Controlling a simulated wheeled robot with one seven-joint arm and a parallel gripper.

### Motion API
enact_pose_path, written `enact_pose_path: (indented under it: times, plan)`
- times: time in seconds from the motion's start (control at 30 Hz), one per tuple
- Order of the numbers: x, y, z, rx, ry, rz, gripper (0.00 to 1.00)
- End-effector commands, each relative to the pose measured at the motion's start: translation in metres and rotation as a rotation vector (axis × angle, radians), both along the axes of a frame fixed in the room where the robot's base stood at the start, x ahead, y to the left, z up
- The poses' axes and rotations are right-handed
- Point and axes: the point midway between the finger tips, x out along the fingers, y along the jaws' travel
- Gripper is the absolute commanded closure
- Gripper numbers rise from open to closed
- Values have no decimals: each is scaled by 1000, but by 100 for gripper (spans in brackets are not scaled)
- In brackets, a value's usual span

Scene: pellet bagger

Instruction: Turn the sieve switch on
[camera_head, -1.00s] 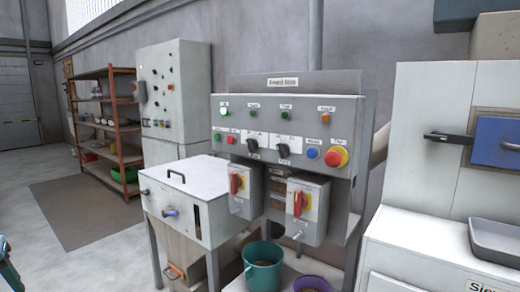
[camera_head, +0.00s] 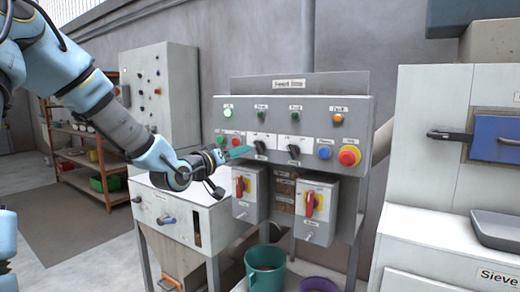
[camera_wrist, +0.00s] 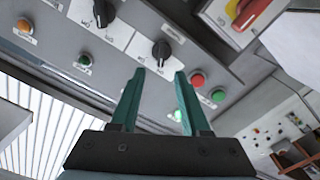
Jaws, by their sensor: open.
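The grey control panel (camera_head: 306,123) carries two black rotary switches on white plates. The left switch (camera_head: 260,147) also shows in the wrist view (camera_wrist: 161,52), just beyond and between my fingertips. The right switch (camera_head: 293,151) shows in the wrist view (camera_wrist: 104,12) at the upper left. Their small labels are too blurred to tell which is the sieve switch. My gripper (camera_head: 243,152) is open and empty, reaching from the left to the panel face. In the wrist view its two green fingers (camera_wrist: 160,73) stand apart, with no clear contact on the left switch.
Red (camera_wrist: 197,80) and green (camera_wrist: 218,96) buttons lie close to my right finger in the wrist view. A blue button (camera_head: 324,152) and red emergency stop (camera_head: 348,156) sit at right. Two isolator boxes (camera_head: 316,205) protrude below; a teal bucket (camera_head: 265,268) stands underneath.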

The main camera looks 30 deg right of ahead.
Motion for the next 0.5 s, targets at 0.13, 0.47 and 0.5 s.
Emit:
enact_pose_path:
  times: [0.13, 0.47, 0.5]
  plan:
    - [13, -27, 2, -2, 4, -4, 54]
    - [37, -68, 1, 2, 2, -2, 54]
    - [38, -70, 1, 2, 1, 0, 54]
